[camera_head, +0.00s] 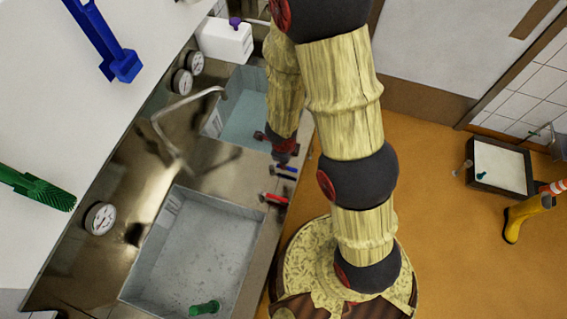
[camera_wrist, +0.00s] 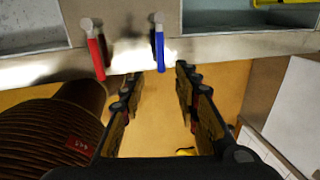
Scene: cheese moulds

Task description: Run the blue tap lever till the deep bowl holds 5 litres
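The blue tap lever (camera_head: 285,174) sits on the front edge of the steel sink unit. In the wrist view the blue lever (camera_wrist: 160,48) hangs just beyond my fingertips, between their lines, apparently untouched. My gripper (camera_wrist: 160,76) is open and empty, its two fingers spread. In the head view my gripper (camera_head: 281,148) is beside the lever and partly hidden by my arm. Two bowls are sunk in the unit: a far one (camera_head: 214,127) holding bluish water, and a near one (camera_head: 262,222) with a grey interior. I cannot tell which is deeper. The bent spout (camera_head: 190,100) stands between them.
A red lever (camera_head: 273,199) is close beside the blue one; it also shows in the wrist view (camera_wrist: 97,52). A green object (camera_head: 205,308) lies in the near bowl. Round gauges (camera_head: 100,218) line the back.

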